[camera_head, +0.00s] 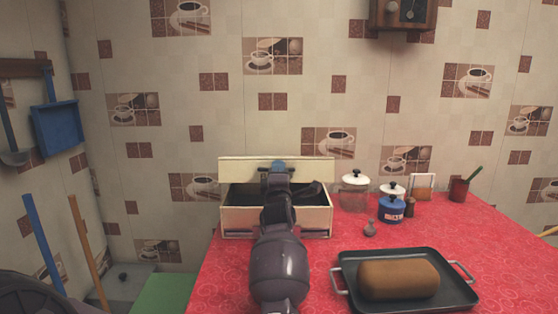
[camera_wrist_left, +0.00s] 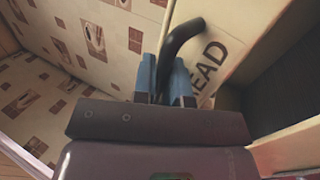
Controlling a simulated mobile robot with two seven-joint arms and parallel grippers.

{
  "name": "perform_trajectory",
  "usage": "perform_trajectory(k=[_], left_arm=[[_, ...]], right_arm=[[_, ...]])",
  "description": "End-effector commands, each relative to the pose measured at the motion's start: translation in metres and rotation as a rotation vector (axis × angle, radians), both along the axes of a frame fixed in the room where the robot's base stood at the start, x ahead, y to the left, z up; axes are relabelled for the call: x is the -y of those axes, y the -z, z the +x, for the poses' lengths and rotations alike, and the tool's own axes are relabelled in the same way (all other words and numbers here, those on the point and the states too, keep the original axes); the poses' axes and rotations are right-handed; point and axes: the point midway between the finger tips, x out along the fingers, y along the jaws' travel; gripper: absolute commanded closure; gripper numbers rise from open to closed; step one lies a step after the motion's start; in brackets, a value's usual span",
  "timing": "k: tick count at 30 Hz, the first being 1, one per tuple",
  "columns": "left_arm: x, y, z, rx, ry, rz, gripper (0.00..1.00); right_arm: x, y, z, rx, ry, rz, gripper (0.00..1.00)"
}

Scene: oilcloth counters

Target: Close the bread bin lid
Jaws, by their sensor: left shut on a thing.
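The cream bread bin (camera_head: 310,215) stands on the red cloth at the back of the counter. Its lid (camera_head: 310,170) is open and stands up at the rear, and the dark inside shows. My left arm reaches over the front of the bin and hides part of it. My left gripper (camera_head: 277,167) is at the raised lid. In the left wrist view, its blue fingers (camera_wrist_left: 163,82) are shut on the black curved lid handle (camera_wrist_left: 186,34). Part of the lid's lettering (camera_wrist_left: 208,66) shows beside it. My right gripper is not in view.
A dark tray (camera_head: 345,262) with a brown loaf (camera_head: 398,279) lies at the front right. A tiled wall is close behind.

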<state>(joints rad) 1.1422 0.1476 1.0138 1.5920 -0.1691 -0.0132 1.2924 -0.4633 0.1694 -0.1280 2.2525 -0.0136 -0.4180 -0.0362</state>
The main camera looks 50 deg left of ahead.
Motion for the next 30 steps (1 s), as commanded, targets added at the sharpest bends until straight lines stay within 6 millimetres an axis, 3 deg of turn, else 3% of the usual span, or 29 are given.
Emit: perform_trajectory(k=[12,28,29,30], left_arm=[[0.006,0.04,-0.006,0.005,0.001,-0.002,1.0],[0.007,0.046,-0.006,0.005,0.001,-0.002,1.0],[0.007,0.046,-0.006,0.005,0.001,-0.002,0.83],[0.007,0.046,-0.006,0.004,0.001,-0.001,0.77]], right_arm=[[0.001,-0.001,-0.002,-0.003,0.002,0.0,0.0],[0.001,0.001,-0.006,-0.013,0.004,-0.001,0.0],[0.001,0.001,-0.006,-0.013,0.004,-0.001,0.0],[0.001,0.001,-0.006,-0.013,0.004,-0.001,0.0]])
